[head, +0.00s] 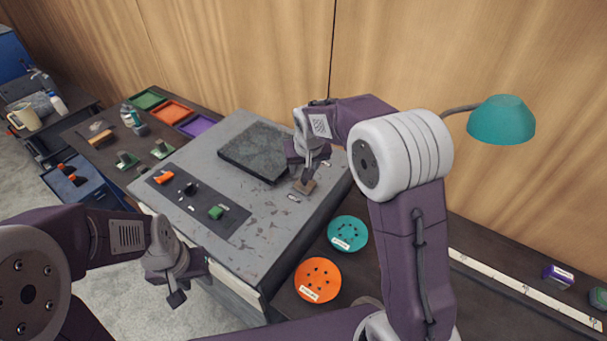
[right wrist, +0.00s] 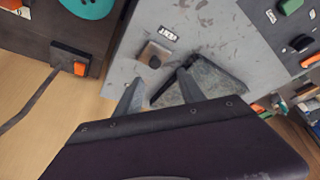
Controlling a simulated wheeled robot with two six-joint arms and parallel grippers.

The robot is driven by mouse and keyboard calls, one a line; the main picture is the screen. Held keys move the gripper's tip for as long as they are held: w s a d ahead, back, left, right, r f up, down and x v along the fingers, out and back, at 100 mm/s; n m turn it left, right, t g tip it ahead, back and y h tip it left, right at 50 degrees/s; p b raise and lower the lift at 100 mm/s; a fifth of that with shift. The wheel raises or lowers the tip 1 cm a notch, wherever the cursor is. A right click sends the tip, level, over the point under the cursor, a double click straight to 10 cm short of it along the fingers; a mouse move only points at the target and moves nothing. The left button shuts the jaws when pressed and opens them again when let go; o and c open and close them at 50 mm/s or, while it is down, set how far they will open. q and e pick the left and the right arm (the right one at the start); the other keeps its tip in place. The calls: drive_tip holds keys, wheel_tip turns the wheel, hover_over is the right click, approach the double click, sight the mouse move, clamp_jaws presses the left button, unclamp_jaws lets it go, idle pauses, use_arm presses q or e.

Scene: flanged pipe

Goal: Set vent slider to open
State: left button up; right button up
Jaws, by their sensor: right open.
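A dark strip (head: 190,203) with orange, black and green parts lies on the bench top (head: 265,225). A dark slab (head: 255,150) lies behind it. A teal disc (head: 347,233) and an orange disc (head: 318,280) are at right. A teal lamp (head: 502,118) overhangs the right side.

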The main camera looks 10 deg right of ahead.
sight(305, 181)
drive_tip(key=f, duration=0.1)
drive_tip(key=w+d+f, duration=0.1)
drive_tip(key=f, duration=0.1)
drive_tip(key=w+f+p, duration=0.1)
drive_tip(key=f, duration=0.1)
drive_tip(key=shift+w+d+f, duration=0.1)
drive_tip(key=shift+w+d, duration=0.05)
drive_tip(key=shift+d, duration=0.25)
drive_tip(key=shift+a+x, duration=0.2)
drive_tip(key=shift+x, duration=1)
drive_tip(key=shift+w+a+f+p, duration=0.15)
drive_tip(key=shift+a+f+p, duration=0.15)
drive_tip(key=shift+f, duration=0.1)
drive_tip(key=shift+d, duration=0.25)
drive_tip(key=c, duration=0.4)
use_arm(q)
drive_tip(key=shift+w+d+r, duration=0.1)
drive_tip(key=shift+d+r, duration=0.4)
drive_tip(key=shift+r, duration=0.4)
use_arm(e)
clamp_jaws()
